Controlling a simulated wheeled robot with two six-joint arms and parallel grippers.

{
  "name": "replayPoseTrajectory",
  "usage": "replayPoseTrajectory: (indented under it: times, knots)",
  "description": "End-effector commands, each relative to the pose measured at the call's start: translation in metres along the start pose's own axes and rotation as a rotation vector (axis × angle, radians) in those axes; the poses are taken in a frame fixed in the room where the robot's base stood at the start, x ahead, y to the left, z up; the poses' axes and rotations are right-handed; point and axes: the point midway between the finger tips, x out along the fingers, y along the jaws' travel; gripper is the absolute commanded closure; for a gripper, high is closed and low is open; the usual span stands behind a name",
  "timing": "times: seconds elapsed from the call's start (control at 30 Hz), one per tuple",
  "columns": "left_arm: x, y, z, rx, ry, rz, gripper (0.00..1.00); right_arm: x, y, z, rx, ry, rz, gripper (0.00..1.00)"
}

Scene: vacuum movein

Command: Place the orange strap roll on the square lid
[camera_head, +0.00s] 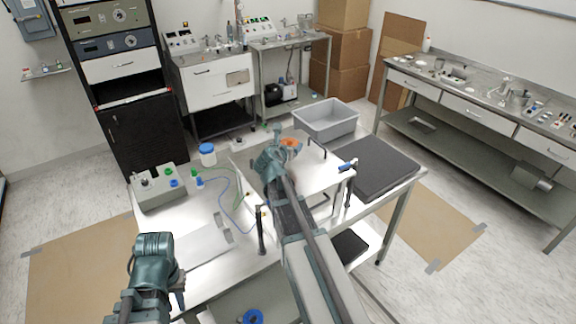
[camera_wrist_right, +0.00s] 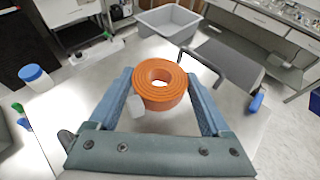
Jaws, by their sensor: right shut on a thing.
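The orange strap roll (camera_head: 291,143) is at the tip of my right arm in the head view. In the right wrist view the roll (camera_wrist_right: 160,84) is between the fingertips of my right gripper (camera_wrist_right: 163,93), which is shut on it. A pale square plate (camera_head: 322,180), which looks like the square lid, lies below and around the gripper; a dark bar handle (camera_wrist_right: 205,66) rises from it in the wrist view. Whether the roll touches the plate I cannot tell. My left gripper (camera_head: 179,296) is low at the left, its jaws not clearly visible.
A grey bin (camera_head: 326,116) stands behind the plate and a black pad (camera_head: 376,168) lies to its right. A control box (camera_head: 158,186) and a blue-lidded jar (camera_head: 208,155) stand on the left, with thin hoses nearby. A dark post (camera_head: 261,230) stands in front.

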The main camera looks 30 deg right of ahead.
Motion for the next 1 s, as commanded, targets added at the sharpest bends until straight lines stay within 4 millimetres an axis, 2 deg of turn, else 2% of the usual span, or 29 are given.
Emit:
replayPoseTrajectory:
  times: [0.03,0.1,0.37,0.7,1.0]
  knots:
    - [0.016,0.002,-0.001,0.001,0.0,0.0,0.74,0.006,0.0,-0.015,0.0,0.0,0.0,0.8]
    - [0.023,0.002,-0.001,0.001,0.0,0.0,0.74,0.009,0.0,-0.021,0.0,0.0,0.0,0.8]
    - [0.025,0.002,-0.001,0.001,0.0,0.0,0.74,0.009,0.0,-0.023,0.0,0.0,0.0,0.8]
    - [0.061,0.006,-0.004,-0.001,0.0,0.0,0.74,0.023,0.0,-0.056,0.0,0.0,0.0,0.8]
    - [0.059,0.006,-0.004,-0.001,0.0,0.0,0.74,0.023,0.0,-0.055,0.0,0.0,0.0,0.8]
